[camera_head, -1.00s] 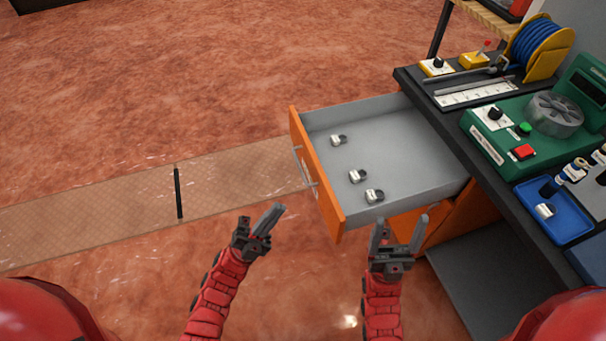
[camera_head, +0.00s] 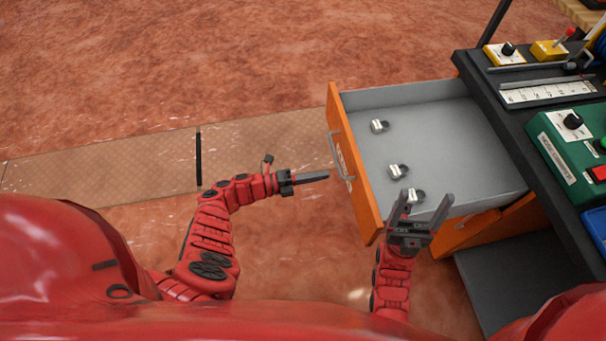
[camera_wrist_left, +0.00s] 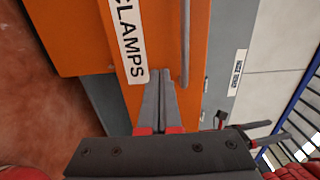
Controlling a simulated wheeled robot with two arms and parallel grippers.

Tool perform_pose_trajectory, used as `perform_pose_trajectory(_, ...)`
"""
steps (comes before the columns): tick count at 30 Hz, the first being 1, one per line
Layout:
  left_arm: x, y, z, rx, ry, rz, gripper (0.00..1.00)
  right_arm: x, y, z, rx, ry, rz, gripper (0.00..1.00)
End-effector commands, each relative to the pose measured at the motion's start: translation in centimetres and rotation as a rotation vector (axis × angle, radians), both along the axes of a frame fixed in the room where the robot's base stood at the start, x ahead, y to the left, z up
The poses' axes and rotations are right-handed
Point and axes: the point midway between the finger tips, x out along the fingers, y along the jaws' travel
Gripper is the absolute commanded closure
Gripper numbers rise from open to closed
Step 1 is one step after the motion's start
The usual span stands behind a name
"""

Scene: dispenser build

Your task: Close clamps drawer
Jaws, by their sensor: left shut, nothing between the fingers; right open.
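The clamps drawer (camera_head: 354,180) stands pulled out from the workbench, with an orange front, a grey tray and a bar handle (camera_head: 338,156). Three small metal clamps (camera_head: 398,171) lie inside it. In the left wrist view its orange front (camera_wrist_left: 180,40) shows a white CLAMPS label (camera_wrist_left: 126,40) and the handle (camera_wrist_left: 186,45). My left gripper (camera_head: 326,176) is shut and empty, pointing right at the drawer front, just short of it in the head view; contact cannot be told. My right gripper (camera_head: 424,203) is open and empty by the drawer's near side, overlapping its near corner in view.
The dark workbench top (camera_head: 500,120) on the right carries a green machine (camera_head: 570,150), yellow switch boxes (camera_head: 503,54) and a ruler strip (camera_head: 545,90). A dark lower shelf (camera_head: 510,280) is below the drawer. The floor left of the drawer is open.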

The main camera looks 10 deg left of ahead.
Motion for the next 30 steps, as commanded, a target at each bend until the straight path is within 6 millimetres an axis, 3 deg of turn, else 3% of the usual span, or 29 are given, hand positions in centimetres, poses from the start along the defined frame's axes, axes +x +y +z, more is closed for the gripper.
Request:
perform_pose_trajectory(4, 1.1, -2.8, 0.4, -0.005, -0.001, -0.001, 1.00, 0.0, 0.0, 0.8, 0.000, 0.000, 0.000, 0.24)
perform_pose_trajectory(10, 1.9, -4.9, 0.2, -0.003, -0.001, 0.000, 1.00, 0.0, 0.0, 1.0, 0.000, 0.000, 0.000, 0.24)
perform_pose_trajectory(30, 2.0, -6.5, -0.2, 0.002, 0.000, -0.003, 1.00, 0.0, 0.0, 0.9, 0.000, 0.000, 0.000, 0.24)
